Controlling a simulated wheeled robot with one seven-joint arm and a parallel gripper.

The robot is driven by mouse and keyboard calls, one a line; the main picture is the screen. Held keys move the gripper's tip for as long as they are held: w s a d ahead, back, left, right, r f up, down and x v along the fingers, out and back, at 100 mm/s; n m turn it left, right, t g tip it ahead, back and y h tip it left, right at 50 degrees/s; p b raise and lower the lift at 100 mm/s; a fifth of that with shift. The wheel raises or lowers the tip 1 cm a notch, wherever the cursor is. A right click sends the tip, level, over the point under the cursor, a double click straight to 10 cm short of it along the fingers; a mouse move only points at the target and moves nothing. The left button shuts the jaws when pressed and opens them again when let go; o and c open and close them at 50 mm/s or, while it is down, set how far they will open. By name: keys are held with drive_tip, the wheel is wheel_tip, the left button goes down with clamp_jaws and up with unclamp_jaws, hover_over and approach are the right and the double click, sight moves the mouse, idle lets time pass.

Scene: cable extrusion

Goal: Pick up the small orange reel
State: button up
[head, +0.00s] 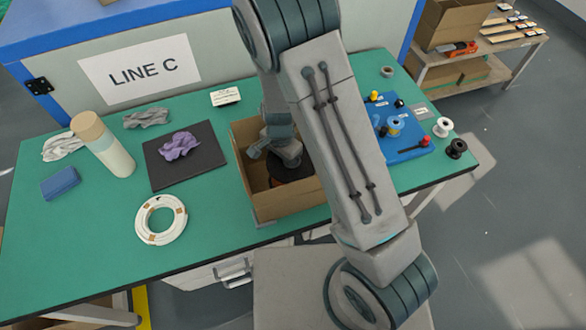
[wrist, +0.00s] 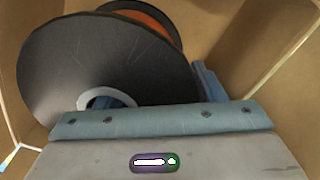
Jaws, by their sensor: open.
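The orange reel has dark grey-black flanges and an orange winding. In the head view the reel (head: 290,170) is inside the open cardboard box (head: 262,211), partly hidden by my arm. In the wrist view the reel (wrist: 100,65) fills the upper left, one flange facing the camera, with orange (wrist: 148,15) showing behind its rim. My gripper (head: 277,150) is down in the box at the reel. In the wrist view my open gripper (wrist: 157,92) has one blue finger showing at the flange's pale hub hole and another beside the flange's right edge. Whether they touch the reel cannot be told.
The box walls (wrist: 285,60) stand close around my gripper. On the green table (head: 90,235) are a white cable coil (head: 161,220), a dark mat (head: 205,165) with purple cloth, a cylinder (head: 105,146) and a blue tray (head: 405,153) with small reels.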

drive_tip(key=c, duration=1.1)
drive_tip(key=shift+o, duration=0.2)
